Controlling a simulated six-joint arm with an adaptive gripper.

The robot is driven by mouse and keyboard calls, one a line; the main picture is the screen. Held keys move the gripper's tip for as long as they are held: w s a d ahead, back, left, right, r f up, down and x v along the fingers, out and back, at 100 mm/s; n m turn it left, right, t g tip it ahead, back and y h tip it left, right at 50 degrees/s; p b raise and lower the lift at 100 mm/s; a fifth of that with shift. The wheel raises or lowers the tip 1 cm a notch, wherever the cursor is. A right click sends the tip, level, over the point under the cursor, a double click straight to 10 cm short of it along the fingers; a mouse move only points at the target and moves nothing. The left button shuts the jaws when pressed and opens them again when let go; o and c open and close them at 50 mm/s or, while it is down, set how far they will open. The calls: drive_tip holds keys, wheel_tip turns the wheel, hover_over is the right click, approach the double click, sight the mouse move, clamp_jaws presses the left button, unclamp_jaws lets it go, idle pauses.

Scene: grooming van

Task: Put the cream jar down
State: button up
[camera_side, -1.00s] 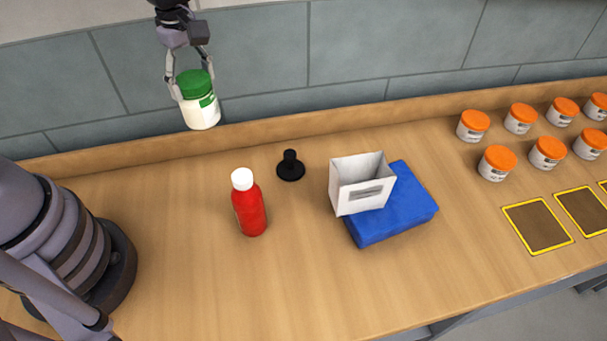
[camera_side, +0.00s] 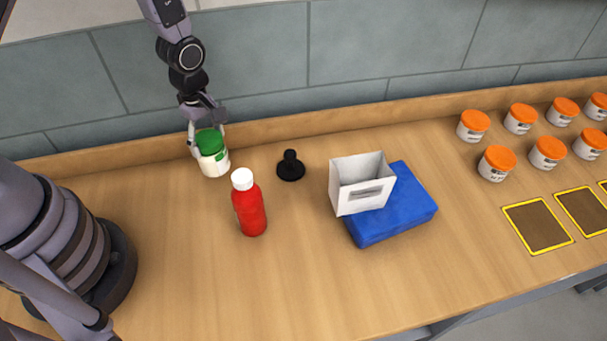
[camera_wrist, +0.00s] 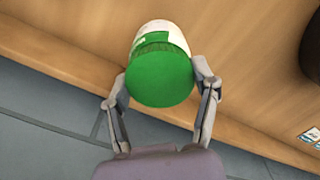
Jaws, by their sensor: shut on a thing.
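The cream jar (camera_side: 215,164) is white with a green lid and a green label patch. It is upright at the back left of the wooden counter, in front of the low back ledge. My gripper (camera_side: 208,140) is shut on it from above, with a finger on each side near the lid. The jar's base is at or very near the counter top; I cannot tell if it touches. In the wrist view the jar (camera_wrist: 160,72) sits between the two fingertips (camera_wrist: 160,88), green lid facing the camera.
A red bottle (camera_side: 250,210) with a white cap stands just in front and right of the jar. A black knobbed thing (camera_side: 290,168) is to its right, then a white open box (camera_side: 350,192) on a blue block (camera_side: 407,215). Several orange-lidded jars (camera_side: 497,165) and yellow-edged squares (camera_side: 538,226) are far right.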

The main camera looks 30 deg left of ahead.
drive_tip(key=shift+f, duration=1.45)
drive_tip(key=shift+f, duration=0.15)
drive_tip(key=o, duration=1.2)
drive_tip(key=shift+o, duration=0.2)
